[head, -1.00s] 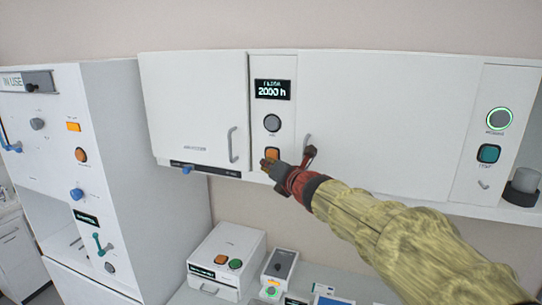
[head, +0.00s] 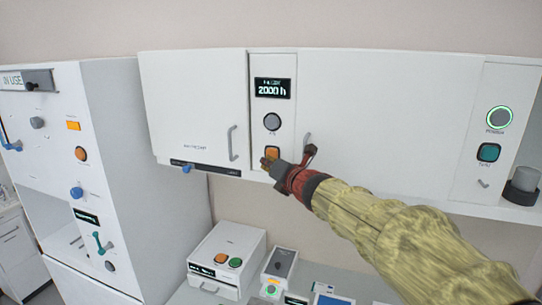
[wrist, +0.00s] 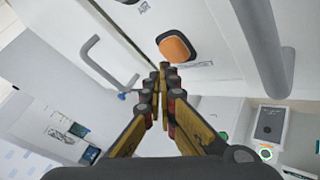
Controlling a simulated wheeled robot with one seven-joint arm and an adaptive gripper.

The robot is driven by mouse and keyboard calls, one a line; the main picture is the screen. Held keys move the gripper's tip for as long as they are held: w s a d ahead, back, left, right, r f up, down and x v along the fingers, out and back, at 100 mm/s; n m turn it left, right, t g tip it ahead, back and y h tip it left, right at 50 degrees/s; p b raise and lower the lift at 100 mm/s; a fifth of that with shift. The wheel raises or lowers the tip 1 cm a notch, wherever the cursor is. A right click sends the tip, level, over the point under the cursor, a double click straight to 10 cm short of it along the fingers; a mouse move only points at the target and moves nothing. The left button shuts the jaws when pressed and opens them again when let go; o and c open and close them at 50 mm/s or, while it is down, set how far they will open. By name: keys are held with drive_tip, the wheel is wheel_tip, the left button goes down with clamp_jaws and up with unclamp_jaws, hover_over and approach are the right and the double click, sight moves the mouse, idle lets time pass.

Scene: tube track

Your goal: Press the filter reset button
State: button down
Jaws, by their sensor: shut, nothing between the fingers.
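A narrow panel (head: 272,214) on the wall cabinet has a dark display (head: 272,88) reading 2000 h. Below it are a grey round button (head: 272,122) and an orange button (head: 273,152). The button labels are too small to read in the head view. My gripper (head: 267,163) is shut and empty, at the lower left of the orange button. In the wrist view, the orange button (wrist: 175,47) lies just beyond my closed fingertips (wrist: 163,68). I cannot tell whether they touch the panel.
Cabinet handles stand left (head: 233,144) and right (head: 307,146) of the panel; the right one is close to my gripper. Another panel at right has a green-ringed button (head: 499,118) and a teal button (head: 488,153). Small devices (head: 227,257) stand below.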

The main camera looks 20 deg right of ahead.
idle(0.4)
drive_tip(key=shift+w+d, duration=0.3)
drive_tip(key=shift+w, duration=0.05)
drive_tip(key=shift+w+d, duration=0.25)
drive_tip(key=shift+w, duration=0.1)
idle(1.0)
drive_tip(key=shift+s+a, duration=0.1)
drive_tip(key=shift+s+a+b, duration=0.4)
drive_tip(key=shift+s+a, duration=0.05)
drive_tip(key=shift+s, duration=0.2)
drive_tip(key=s+a+b, duration=0.1)
drive_tip(key=s, duration=0.1)
drive_tip(key=s+a+b, duration=0.1)
drive_tip(key=s+a, duration=0.1)
idle(0.6)
idle(0.5)
